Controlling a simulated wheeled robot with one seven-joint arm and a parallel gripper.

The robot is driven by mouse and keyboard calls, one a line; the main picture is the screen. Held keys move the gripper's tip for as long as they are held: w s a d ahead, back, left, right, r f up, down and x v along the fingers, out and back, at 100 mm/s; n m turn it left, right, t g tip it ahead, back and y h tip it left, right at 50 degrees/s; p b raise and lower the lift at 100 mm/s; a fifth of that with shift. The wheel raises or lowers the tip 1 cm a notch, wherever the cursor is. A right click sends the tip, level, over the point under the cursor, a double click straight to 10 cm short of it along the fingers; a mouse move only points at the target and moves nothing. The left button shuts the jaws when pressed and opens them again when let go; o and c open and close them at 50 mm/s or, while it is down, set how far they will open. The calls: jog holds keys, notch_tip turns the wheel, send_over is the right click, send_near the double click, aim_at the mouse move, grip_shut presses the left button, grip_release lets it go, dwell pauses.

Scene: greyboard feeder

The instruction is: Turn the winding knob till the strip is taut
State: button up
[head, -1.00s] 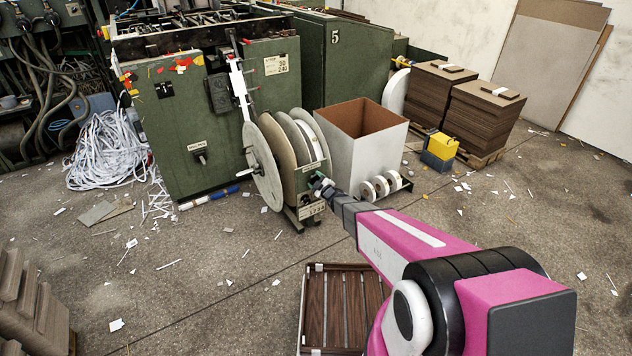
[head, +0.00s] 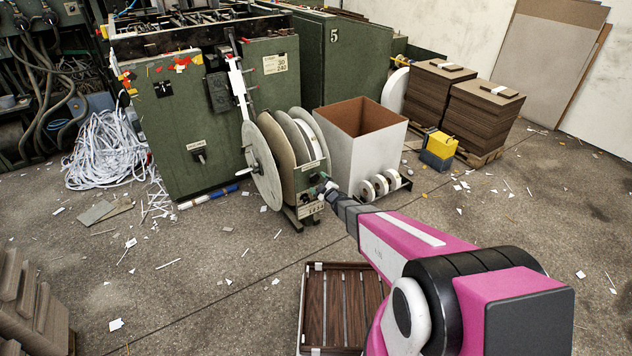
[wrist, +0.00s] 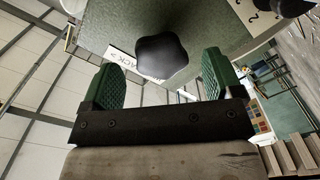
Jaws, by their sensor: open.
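The winding knob (wrist: 162,56) is black and lobed, on a grey-green panel in the wrist view. My gripper (wrist: 161,68) is open, its green ribbed pads on either side of the knob, with gaps showing to both. In the head view my gripper (head: 329,190) is at the front of the reel stand (head: 311,188), and the knob is too small to make out. The reel (head: 262,165) has large grey discs. The white strip (head: 238,82) runs down from the green machine towards the reel; I cannot tell how taut it is.
A white open box (head: 362,150) stands right behind the reel, with small white rolls (head: 380,186) in front of it. A slatted brown crate (head: 340,308) lies below my arm. Tangled white strip (head: 105,150) lies at the left. The floor between is mostly clear, with scraps.

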jog(key=v, duration=0.7)
jog(key=shift+d, duration=0.15)
jog(key=shift+s, duration=0.15)
jog(key=s+d+r+m+g+h, duration=0.2)
jog(key=d+r+m+h, duration=0.25)
jog(key=d, duration=0.25)
jog(key=s+d+r+m+g+h, duration=0.3)
jog(key=d+r+m+h, duration=0.1)
jog(key=d+m+h, duration=0.25)
jog(key=s+d+r+m+g, duration=0.1)
jog(key=s+r+m+g, duration=0.1)
jog(key=s, duration=0.4)
jog(key=s+d+r+m+g, duration=0.1)
jog(key=s+r+g, duration=0.3)
jog(key=s, duration=0.3)
jog(key=s+d+r+m+g+y, duration=0.1)
jog(key=s+r+m+g, duration=0.1)
jog(key=s+g, duration=0.2)
jog(key=s, duration=0.3)
jog(key=shift+d+r+m, duration=0.3)
jog(key=shift+r, duration=0.1)
jog(key=shift+s, duration=0.15)
